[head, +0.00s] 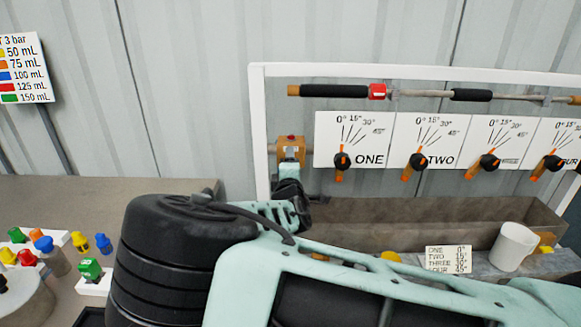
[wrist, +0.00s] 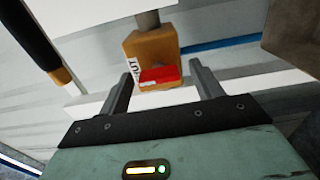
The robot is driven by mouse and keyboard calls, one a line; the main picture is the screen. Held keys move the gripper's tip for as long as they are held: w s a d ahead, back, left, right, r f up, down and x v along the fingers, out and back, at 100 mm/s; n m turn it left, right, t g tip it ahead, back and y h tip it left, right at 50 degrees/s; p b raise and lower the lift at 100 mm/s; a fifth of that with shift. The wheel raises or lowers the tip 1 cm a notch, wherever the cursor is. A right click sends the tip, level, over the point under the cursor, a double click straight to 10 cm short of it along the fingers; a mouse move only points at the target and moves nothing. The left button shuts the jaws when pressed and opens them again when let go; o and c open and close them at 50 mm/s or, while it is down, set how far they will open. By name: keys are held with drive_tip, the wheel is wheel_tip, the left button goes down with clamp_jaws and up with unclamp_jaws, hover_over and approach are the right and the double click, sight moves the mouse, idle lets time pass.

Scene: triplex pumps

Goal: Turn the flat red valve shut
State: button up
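The flat red valve handle (wrist: 160,75) sits on an orange block (wrist: 150,47) on a pipe. In the head view, the orange block (head: 299,142) shows at the left of the white frame, with a small red spot at its top. My gripper (wrist: 163,64) is open, with one grey finger on each side of the red handle in the wrist view. I cannot tell whether the fingers reach around the handle or stop short of it. In the head view, my gripper (head: 290,156) is in front of the block and hides most of it.
A white frame (head: 258,118) carries a horizontal rod with a red collar (head: 377,91) above several dial panels (head: 352,139) with orange pointers. A trough (head: 420,222), a white cup (head: 513,246) and a label card (head: 448,259) are below. Coloured parts (head: 80,241) stand at left.

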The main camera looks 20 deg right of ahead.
drive_tip(key=p+v, duration=0.1)
drive_tip(key=v, duration=1.6)
drive_tip(key=shift+s, duration=0.2)
